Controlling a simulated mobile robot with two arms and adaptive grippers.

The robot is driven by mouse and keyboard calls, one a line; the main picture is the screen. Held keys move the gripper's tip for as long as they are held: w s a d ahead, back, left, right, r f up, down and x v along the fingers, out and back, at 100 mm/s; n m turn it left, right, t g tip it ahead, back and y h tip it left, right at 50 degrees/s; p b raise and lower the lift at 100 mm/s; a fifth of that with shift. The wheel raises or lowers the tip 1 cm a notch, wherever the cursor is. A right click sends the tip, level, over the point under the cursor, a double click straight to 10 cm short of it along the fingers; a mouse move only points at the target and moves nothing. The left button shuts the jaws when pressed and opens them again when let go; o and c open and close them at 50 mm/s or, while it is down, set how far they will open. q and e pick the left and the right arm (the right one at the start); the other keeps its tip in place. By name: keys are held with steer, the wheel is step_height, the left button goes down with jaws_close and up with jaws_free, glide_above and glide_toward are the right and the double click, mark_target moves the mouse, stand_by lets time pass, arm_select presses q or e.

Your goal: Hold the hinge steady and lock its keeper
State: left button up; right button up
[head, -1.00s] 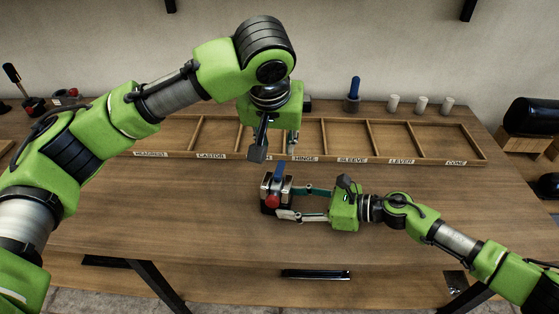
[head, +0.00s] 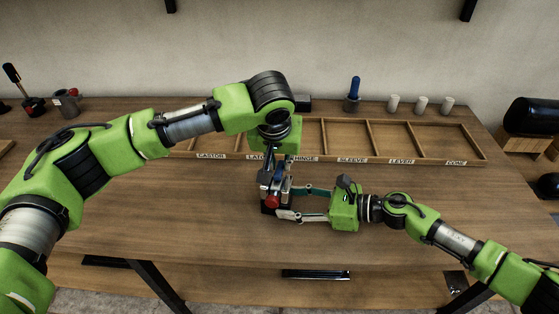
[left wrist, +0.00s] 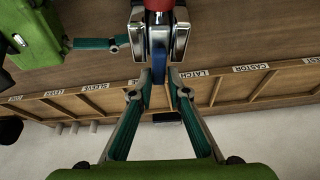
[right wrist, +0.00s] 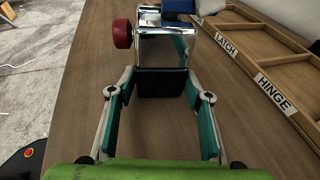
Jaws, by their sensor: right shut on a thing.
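The hinge has a chrome body (right wrist: 163,48), a black block (right wrist: 162,83), a red knob (right wrist: 122,33) and a blue lever (left wrist: 159,62). It stands on the table in front of the tray; in the head view its red knob (head: 272,202) shows, but my left gripper covers much of the rest. My right gripper (head: 287,203) is shut on the hinge from the right, one finger on each side in the right wrist view. My left gripper (left wrist: 159,78) points down from above, its fingers slightly apart on either side of the blue lever. Contact with the lever is unclear.
A wooden tray (head: 330,160) with labelled compartments lies behind the hinge. A blue-handled part (head: 353,95) and white cylinders (head: 422,104) stand at the back edge. A grey part (head: 66,102) stands at the back left. The table front is clear.

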arm_select(q)
jaws_close()
steer(key=shift+d+m+h, duration=0.25)
steer(key=shift+m+h, duration=0.15)
steer(key=shift+m, duration=0.5)
stand_by(1.4)
steer(key=o, duration=0.7)
jaws_free()
steer(key=shift+c, duration=0.2)
steer(key=v, duration=1.2)
